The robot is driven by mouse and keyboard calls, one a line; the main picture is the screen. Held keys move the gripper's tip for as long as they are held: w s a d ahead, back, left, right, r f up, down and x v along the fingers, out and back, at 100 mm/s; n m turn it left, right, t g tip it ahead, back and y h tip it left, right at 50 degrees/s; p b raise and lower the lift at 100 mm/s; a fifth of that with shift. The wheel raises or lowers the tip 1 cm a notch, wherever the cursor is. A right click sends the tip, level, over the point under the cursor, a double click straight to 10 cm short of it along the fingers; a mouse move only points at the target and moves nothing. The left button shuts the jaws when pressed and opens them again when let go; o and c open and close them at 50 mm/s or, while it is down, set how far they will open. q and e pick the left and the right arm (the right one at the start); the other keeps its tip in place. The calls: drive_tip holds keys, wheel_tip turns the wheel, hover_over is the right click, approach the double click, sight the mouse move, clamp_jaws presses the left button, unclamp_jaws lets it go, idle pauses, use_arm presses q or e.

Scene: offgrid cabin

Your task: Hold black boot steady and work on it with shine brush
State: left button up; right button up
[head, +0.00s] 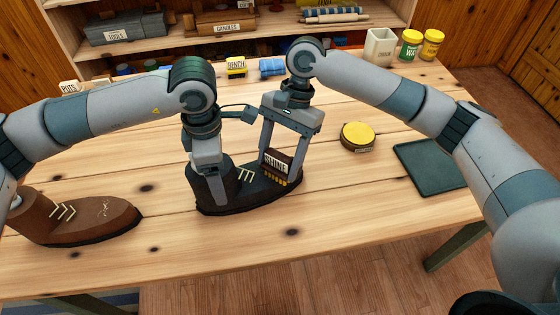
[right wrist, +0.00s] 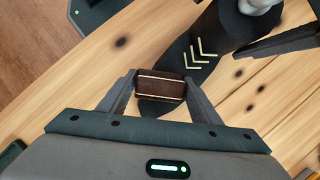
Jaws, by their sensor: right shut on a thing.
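The black boot (head: 243,197) stands on the table with its toe to the right; its light chevron lacing also shows in the right wrist view (right wrist: 182,70). My left gripper (head: 214,190) is at the boot's shaft, with one finger down against its near side. The other finger is hidden, so I cannot tell whether it is closed on the shaft. My right gripper (head: 282,156) is shut on the shine brush (head: 278,160), a dark brown block labelled SHINE with yellowish bristles. The brush is over the boot's toe, and its bristles appear to touch it. The brush shows between the fingers in the right wrist view (right wrist: 160,86).
A round yellow-topped tin (head: 357,136) and a dark green tray (head: 430,166) are to the right. A pale holder (head: 380,47) and two jars (head: 411,45) stand at the back right. The front table strip is clear.

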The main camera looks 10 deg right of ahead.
drive_tip(key=shift+w+f, duration=0.1)
drive_tip(key=shift+f, duration=0.15)
drive_tip(key=shift+w, duration=0.65)
drive_tip(key=shift+s+r, duration=0.1)
drive_tip(key=shift+s, duration=0.1)
drive_tip(key=shift+s, duration=0.5)
drive_tip(key=shift+r, duration=0.1)
drive_tip(key=shift+s+d, duration=0.1)
drive_tip(key=shift+s, duration=0.55)
drive_tip(key=shift+r, duration=0.1)
drive_tip(key=shift+s+f, duration=0.2)
drive_tip(key=shift+s, duration=0.45)
